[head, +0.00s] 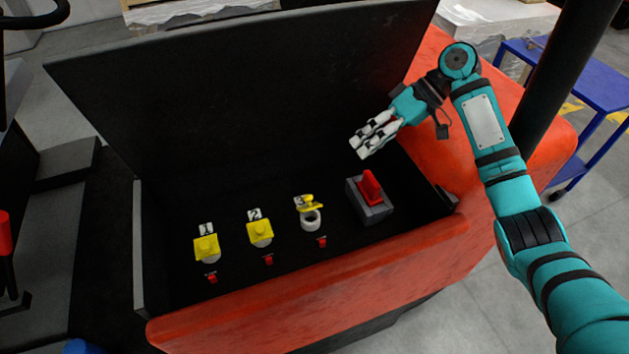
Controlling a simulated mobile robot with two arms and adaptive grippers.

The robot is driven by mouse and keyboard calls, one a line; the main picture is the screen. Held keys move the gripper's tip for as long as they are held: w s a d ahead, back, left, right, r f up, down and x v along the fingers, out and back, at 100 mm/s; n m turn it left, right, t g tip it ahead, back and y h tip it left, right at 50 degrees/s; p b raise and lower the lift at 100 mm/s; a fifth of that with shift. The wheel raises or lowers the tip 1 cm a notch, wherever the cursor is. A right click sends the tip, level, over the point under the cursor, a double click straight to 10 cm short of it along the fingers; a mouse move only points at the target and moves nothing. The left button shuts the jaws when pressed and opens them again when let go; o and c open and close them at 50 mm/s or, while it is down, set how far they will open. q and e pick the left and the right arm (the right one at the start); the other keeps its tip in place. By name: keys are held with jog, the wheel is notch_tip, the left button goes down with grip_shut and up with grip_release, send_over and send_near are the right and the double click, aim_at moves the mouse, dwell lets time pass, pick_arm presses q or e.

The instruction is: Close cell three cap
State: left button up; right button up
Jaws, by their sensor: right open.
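In the head view, the cell three cap (311,204) is yellow and stands tilted up over its grey-white filler neck (311,220), whose opening shows. Cap one (207,248) and cap two (260,232) are yellow and lie flat over their necks, to the left of cell three. My right gripper (361,148) is open and empty, above and to the right of the cell three cap, clear of it. My left gripper is not in view; a small blue patch shows at the bottom left edge.
A grey block with a red handle (371,188) stands right of cell three, below my right gripper. Small red parts (322,241) sit before each cell. A raised black lid (240,95) stands behind the bay. The orange-red body (300,300) borders the front and right.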

jog(key=x, duration=0.5)
jog(key=p, duration=0.2)
send_over(315, 203)
jog(key=f, duration=0.7)
jog(key=shift+d+f, duration=0.2)
jog(key=shift+f, duration=0.05)
jog(key=shift+s+a+f, duration=0.1)
jog(key=shift+a+f, duration=0.1)
jog(key=shift+f, duration=0.1)
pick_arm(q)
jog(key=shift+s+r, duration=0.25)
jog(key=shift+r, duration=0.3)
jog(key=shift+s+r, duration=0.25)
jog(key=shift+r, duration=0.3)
pick_arm(e)
grip_shut()
